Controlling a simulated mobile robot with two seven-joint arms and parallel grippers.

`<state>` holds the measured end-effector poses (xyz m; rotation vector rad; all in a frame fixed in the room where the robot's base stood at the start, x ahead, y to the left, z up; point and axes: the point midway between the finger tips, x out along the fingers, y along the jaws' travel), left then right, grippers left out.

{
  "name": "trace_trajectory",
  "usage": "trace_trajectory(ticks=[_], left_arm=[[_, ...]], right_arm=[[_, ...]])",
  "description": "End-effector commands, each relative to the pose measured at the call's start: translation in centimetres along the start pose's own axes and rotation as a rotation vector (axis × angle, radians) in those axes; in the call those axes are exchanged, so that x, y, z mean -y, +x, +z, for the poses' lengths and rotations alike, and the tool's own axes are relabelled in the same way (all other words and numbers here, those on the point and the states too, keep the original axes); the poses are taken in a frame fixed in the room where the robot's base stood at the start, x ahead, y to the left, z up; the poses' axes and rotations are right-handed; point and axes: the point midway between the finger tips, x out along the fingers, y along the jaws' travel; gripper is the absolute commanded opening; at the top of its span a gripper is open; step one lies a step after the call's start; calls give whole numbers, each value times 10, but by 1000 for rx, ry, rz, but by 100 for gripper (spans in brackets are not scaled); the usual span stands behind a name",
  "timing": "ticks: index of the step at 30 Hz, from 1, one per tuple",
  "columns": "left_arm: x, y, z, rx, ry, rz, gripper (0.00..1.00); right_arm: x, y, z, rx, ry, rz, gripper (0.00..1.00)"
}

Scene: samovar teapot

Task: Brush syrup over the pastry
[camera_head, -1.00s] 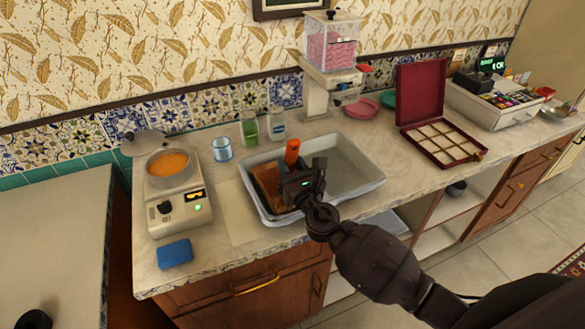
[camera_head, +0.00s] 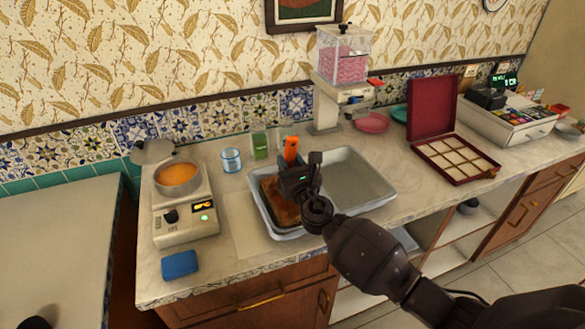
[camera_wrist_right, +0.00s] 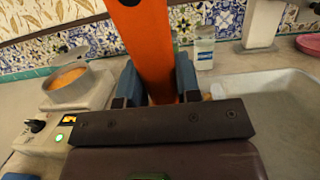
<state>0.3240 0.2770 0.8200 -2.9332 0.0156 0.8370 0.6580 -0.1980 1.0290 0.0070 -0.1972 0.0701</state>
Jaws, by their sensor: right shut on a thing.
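The pastry (camera_head: 283,214) is a brown slab in the left part of a grey-white tray (camera_head: 366,180) on the counter. My right gripper (camera_head: 298,176) is over the pastry and is shut on the orange handle of a brush (camera_head: 290,148). The handle stands nearly upright between the fingers and also shows large in the right wrist view (camera_wrist_right: 150,45). The brush's lower end is hidden behind the gripper, so I cannot tell whether it touches the pastry. Orange syrup (camera_head: 177,174) fills a pot on a white heater (camera_head: 187,228) at left. My left gripper is not in view.
A blue sponge (camera_head: 180,265) lies at the front left. A blue glass (camera_head: 231,160) and green container (camera_head: 260,145) stand behind the tray. A dispenser (camera_head: 340,75), an open red box (camera_head: 455,158) and a cash register (camera_head: 508,122) are to the right.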

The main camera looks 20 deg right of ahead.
Motion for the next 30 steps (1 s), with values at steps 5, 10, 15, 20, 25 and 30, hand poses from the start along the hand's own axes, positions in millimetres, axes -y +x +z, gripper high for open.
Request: trace_trajectory(ticks=[5, 10, 15, 20, 25, 30], left_arm=[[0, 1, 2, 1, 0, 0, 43], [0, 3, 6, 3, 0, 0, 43], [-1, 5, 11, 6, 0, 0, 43], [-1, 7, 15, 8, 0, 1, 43], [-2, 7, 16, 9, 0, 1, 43], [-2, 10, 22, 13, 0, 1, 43]], right_arm=[[0, 6, -2, -1, 0, 0, 0], [0, 14, -4, 0, 0, -1, 0], [0, 28, -7, 0, 1, -1, 0], [0, 38, -8, 0, 1, -1, 0], [0, 42, -8, 0, 1, -1, 0], [0, 52, -11, 1, 0, 0, 0]])
